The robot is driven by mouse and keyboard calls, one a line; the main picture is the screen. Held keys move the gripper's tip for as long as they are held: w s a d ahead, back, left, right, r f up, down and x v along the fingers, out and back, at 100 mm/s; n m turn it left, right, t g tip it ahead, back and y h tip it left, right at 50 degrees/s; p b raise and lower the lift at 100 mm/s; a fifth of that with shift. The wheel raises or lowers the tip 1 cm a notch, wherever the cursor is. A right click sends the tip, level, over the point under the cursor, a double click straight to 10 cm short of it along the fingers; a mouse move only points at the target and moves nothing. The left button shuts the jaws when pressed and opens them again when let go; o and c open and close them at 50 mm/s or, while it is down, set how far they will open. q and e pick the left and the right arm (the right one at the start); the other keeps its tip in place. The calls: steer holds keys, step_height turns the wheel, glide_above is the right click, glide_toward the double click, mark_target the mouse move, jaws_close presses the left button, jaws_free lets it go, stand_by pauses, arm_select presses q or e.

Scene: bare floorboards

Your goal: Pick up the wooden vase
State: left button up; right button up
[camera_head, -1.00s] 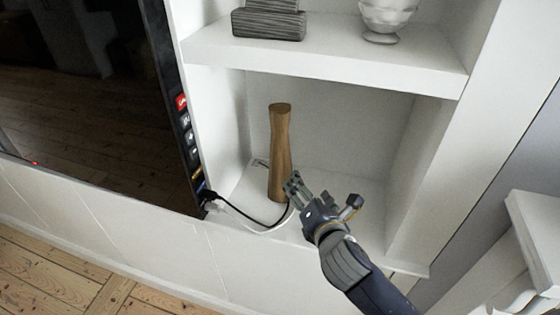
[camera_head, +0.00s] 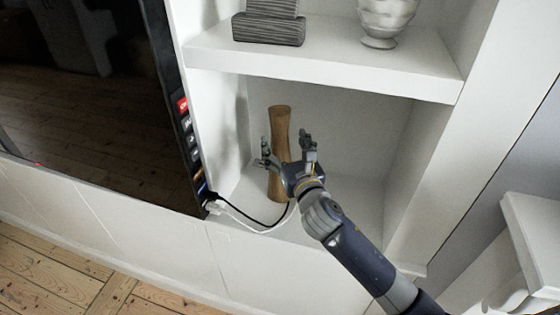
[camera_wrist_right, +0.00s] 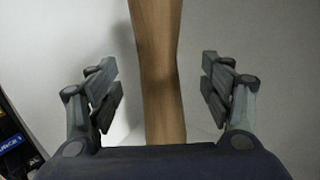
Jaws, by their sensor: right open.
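The wooden vase (camera_head: 280,122) is tall, slim and brown, and stands upright in the lower shelf compartment. My right gripper (camera_head: 286,148) is open in front of the vase at about its middle height, with one finger to each side of it in the head view. In the right wrist view the vase (camera_wrist_right: 158,65) rises between the two open fingers of the right gripper (camera_wrist_right: 160,88), with a visible gap on both sides. Its lower part is hidden by the gripper body there. My left gripper is not in view.
A black television (camera_head: 90,100) stands at left. Cables (camera_head: 245,218) run beside the vase's base. Free room lies right of the vase.

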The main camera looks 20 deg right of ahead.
steer(key=shift+w+f+p, duration=0.15)
steer(key=shift+w+p, duration=0.1)
steer(key=shift+w, duration=0.9)
steer(key=shift+w+f+p, duration=0.1)
steer(key=shift+w+p, duration=0.15)
steer(key=shift+w, duration=0.85)
steer(key=shift+s, duration=0.1)
steer(key=shift+c, duration=0.9)
jaws_close()
steer(key=shift+r, duration=0.15)
